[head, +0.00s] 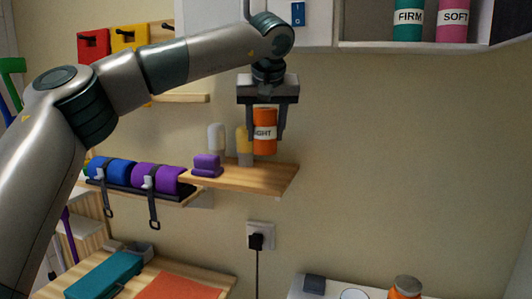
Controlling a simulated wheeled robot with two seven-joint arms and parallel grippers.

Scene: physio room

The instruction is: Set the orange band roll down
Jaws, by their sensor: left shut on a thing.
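The orange band roll (265,117) is upright with a white label; I can read "IGHT", the rest is hidden by a finger. My left gripper (265,136) points down and is shut on it, one finger on each side. The roll's lower end shows against the wall, a little above the back edge of the small wooden shelf (262,180). A gap shows between roll and shelf, but its depth over the shelf is hard to tell. My right gripper is not in view.
On the shelf stand a purple folded block (207,165), a yellow bottle (244,147) and a pale bottle (216,137). The shelf's right part is bare. A rack with blue and purple rolls (157,177) is left. A white cabinet (413,45) with "FIRM" and "SOFT" rolls hangs above right.

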